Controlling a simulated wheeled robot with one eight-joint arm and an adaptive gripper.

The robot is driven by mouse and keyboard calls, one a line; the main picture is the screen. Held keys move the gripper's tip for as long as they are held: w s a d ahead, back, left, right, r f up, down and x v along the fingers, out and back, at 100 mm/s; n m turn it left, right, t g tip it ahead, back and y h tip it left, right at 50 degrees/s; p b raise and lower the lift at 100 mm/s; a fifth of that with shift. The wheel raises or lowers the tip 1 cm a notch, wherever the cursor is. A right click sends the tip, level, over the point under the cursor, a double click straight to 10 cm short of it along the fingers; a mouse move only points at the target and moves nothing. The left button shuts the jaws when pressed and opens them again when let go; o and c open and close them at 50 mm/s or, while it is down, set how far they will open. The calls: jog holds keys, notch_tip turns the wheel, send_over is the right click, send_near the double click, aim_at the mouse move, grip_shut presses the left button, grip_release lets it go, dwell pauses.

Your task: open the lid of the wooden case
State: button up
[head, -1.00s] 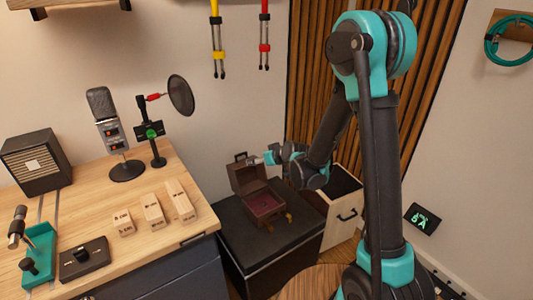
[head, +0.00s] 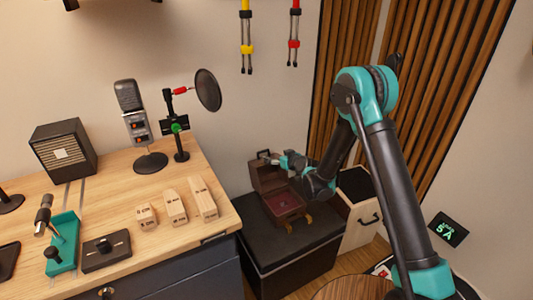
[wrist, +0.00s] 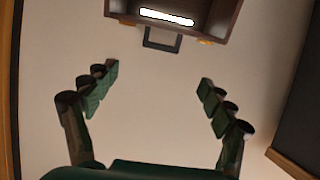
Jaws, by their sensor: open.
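The brown wooden case (head: 289,204) stands on a black box in the head view. Its lid (head: 268,176) is raised, leaning back, and the reddish inside shows. My gripper (head: 281,161) is at the upper right of the lid, close to it; the head view does not show whether they touch. In the wrist view my gripper (wrist: 159,78) is open with nothing between its fingers. Part of the case (wrist: 222,12), with its dark handle and brass latches, shows at the top edge, beyond the fingertips.
The black box (head: 262,232) stands between the wooden desk (head: 120,230) and a pale drawer cabinet (head: 362,225). The desk holds a microphone (head: 133,112), a pop filter, wooden blocks and a speaker. A wall and wooden slats are close behind the case.

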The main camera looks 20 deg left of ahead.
aim_at(263, 151)
jog(key=x, duration=1.1)
jog(key=shift+a+f, duration=0.1)
jog(key=c, duration=1.7)
